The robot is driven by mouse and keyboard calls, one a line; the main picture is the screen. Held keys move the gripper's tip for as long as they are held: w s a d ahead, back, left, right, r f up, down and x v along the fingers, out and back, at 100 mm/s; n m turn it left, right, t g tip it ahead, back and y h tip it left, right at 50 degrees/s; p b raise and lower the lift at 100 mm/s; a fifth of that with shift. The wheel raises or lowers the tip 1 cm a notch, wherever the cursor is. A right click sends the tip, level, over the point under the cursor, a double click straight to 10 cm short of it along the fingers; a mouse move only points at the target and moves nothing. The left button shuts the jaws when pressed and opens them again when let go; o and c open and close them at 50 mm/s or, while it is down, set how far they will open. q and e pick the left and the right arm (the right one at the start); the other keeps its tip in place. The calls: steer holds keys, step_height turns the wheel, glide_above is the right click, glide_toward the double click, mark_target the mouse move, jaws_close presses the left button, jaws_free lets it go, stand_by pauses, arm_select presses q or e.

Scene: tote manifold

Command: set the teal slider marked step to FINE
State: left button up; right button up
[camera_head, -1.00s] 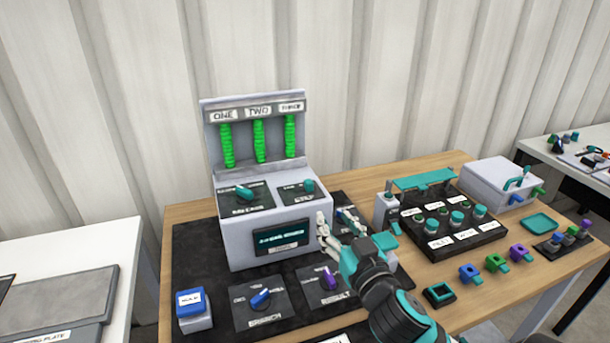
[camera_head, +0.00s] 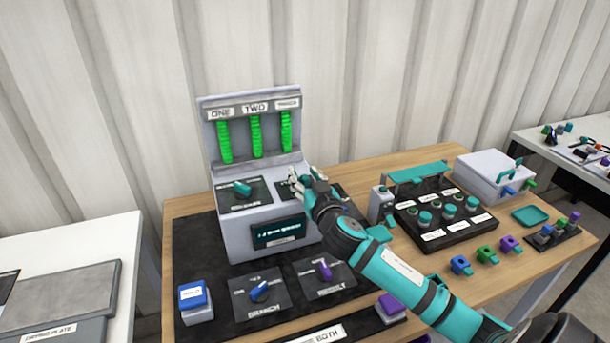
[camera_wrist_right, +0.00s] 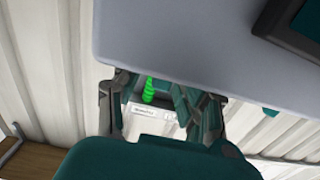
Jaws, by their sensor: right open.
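The grey console (camera_head: 265,225) has two dark panels on its sloped ledge. The left panel carries a teal control (camera_head: 242,188). The right panel (camera_head: 334,188) is mostly covered by my right gripper (camera_head: 299,178), and its teal control is hidden behind the fingers. No label reads clearly as STEP, so I cannot tell for sure which control it is. My right gripper is open with its fingers over the right panel, and contact cannot be told. In the right wrist view its fingers (camera_wrist_right: 165,90) are apart, with a green column showing between them. My left gripper is not in view.
Green columns (camera_head: 256,135) marked ONE, TWO and a third stand behind the ledge. A blue knob (camera_head: 259,291), a purple knob (camera_head: 323,269) and a blue button (camera_head: 192,295) lie in front. A black button box (camera_head: 447,215) stands to the right, near my forearm.

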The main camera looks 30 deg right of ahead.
jaws_close()
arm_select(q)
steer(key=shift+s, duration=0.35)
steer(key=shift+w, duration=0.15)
